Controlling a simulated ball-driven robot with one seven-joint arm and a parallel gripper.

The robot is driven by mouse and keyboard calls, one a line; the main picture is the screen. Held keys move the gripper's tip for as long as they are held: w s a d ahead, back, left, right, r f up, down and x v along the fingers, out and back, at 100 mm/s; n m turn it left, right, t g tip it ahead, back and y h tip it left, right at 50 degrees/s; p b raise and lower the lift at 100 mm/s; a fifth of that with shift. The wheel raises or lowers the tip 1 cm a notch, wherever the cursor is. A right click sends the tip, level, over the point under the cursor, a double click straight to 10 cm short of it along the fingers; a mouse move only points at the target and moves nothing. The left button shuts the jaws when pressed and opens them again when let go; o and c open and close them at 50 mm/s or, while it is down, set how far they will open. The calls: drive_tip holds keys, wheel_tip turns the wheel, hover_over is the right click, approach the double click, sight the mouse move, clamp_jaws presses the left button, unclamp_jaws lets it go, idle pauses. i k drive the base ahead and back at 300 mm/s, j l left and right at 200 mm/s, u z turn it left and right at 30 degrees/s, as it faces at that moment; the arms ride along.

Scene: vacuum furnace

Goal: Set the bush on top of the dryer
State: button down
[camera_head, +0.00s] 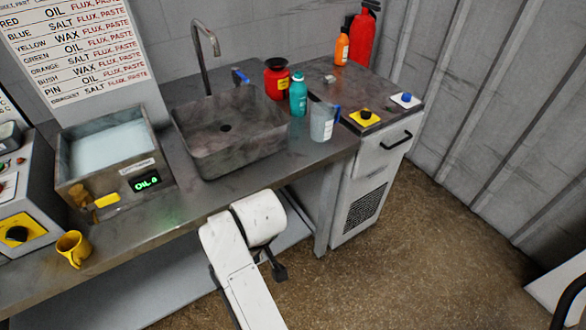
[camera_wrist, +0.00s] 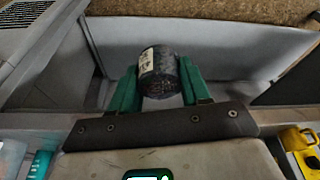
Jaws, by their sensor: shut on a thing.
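The bush is a dark, mottled cylinder (camera_wrist: 158,80) with a pale label, seen in the wrist view. My gripper (camera_wrist: 158,66) is shut on it, with one green finger on each side. In the head view the bush does not show, and my white arm is in front of the bench. The likely dryer is the pale cabinet (camera_head: 358,190) at the right end of the bench, with a black handle and a dark grille. Its dark top (camera_head: 350,82) carries an orange bottle and small yellow and white pieces with knobs. The bush is apart from this top.
A sink (camera_head: 228,135) with a tap is left of the cabinet. A red jar (camera_head: 276,78), teal bottle (camera_head: 298,95) and clear beaker (camera_head: 322,122) stand between them. An oil tank (camera_head: 115,160) and yellow mug (camera_head: 73,248) are at left. The cabinet top has bare patches.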

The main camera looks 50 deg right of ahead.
sight(358, 90)
drive_tip(key=l+u, duration=0.15)
drive_tip(key=l, duration=0.7)
drive_tip(key=k+l+u, duration=0.2)
drive_tip(key=l, duration=0.6)
drive_tip(key=i, duration=0.05)
